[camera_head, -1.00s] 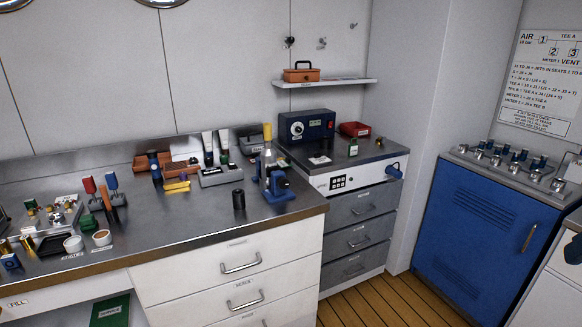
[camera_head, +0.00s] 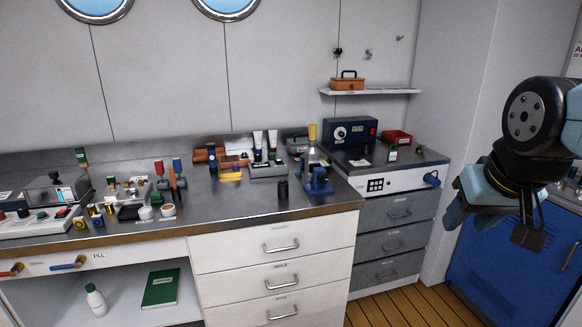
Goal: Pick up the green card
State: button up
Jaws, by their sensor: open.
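No item is clearly readable as a green card. A flat green booklet (camera_head: 161,289) lies in the open shelf under the left counter. A small green-topped item (camera_head: 81,156) stands at the back left of the counter, too small to make out. Another small green and white item (camera_head: 392,153) stands on the right-hand unit by the red bin. My gripper (camera_head: 525,238) hangs at the right side, in front of the blue cabinet, far from all of these. It is open, and no held object shows.
The steel counter (camera_head: 228,205) carries a dark cylinder (camera_head: 283,190), a blue stand (camera_head: 319,182) and several tools. A white bottle (camera_head: 95,300) stands in the shelf left of the booklet. White drawers (camera_head: 270,262) close off the counter's right front. Wooden floor shows lower right.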

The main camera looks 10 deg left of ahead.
aim_at(327, 162)
jog(key=u, duration=0.85)
jog(key=i, duration=1.5)
jog(key=z, duration=0.05)
